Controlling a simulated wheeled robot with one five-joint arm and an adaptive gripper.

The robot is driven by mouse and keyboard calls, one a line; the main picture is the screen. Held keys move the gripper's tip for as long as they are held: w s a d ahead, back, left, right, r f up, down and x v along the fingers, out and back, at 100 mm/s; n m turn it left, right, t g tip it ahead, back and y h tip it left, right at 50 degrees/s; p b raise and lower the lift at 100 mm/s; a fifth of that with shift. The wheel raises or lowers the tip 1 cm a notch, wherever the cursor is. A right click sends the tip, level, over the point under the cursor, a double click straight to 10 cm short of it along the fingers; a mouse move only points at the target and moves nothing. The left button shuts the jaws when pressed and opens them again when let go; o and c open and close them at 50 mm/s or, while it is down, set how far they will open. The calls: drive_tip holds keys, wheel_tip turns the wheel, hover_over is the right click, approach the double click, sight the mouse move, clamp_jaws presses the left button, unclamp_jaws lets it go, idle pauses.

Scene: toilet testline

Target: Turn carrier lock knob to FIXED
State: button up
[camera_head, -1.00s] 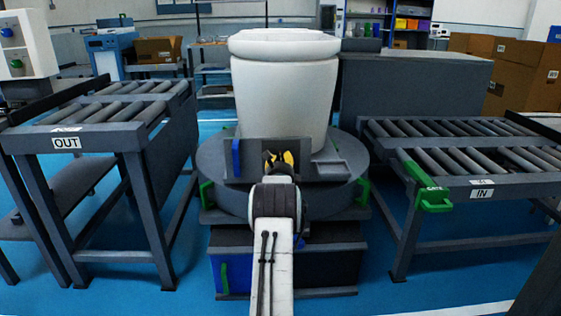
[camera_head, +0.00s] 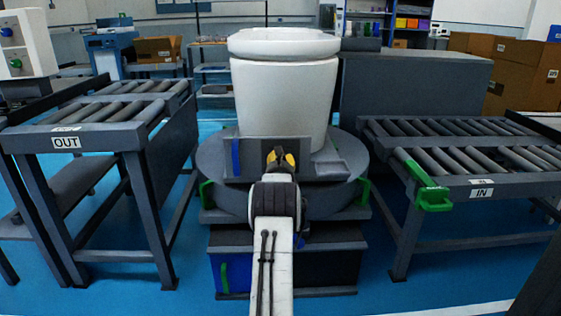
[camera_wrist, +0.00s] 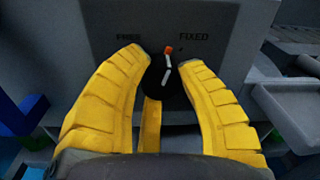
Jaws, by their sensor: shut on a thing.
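The carrier lock knob (camera_wrist: 167,72) is a dark round knob with a white pointer line and an orange tip, on a grey panel marked FREE at left and FIXED at right. The orange tip points up, between the two words, with the pointer tilted slightly. My gripper (camera_wrist: 164,60) has its yellow fingers closed around the knob's left and right sides in the wrist view. In the head view my gripper (camera_head: 281,158) is at the front panel of the round carrier (camera_head: 345,150), below the white toilet (camera_head: 284,95). My arm and gripper hide the knob there.
A blue lever (camera_head: 236,157) stands left of my gripper on the carrier. Green handles (camera_head: 207,194) are on the turntable. The OUT roller conveyor (camera_head: 66,142) is at left, the IN conveyor (camera_head: 482,193) at right with a green gate latch (camera_head: 433,199).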

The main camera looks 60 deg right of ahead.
drive_tip(key=shift+w+r+m, duration=0.1)
drive_tip(key=shift+r+m, duration=0.4)
drive_tip(key=shift+r, duration=0.05)
drive_tip(key=o, duration=0.9)
drive_tip(key=shift+c, duration=0.2)
drive_tip(key=o, duration=0.4)
drive_tip(key=shift+f, duration=0.3)
drive_tip(key=shift+c, duration=0.2)
drive_tip(key=v, duration=1.2)
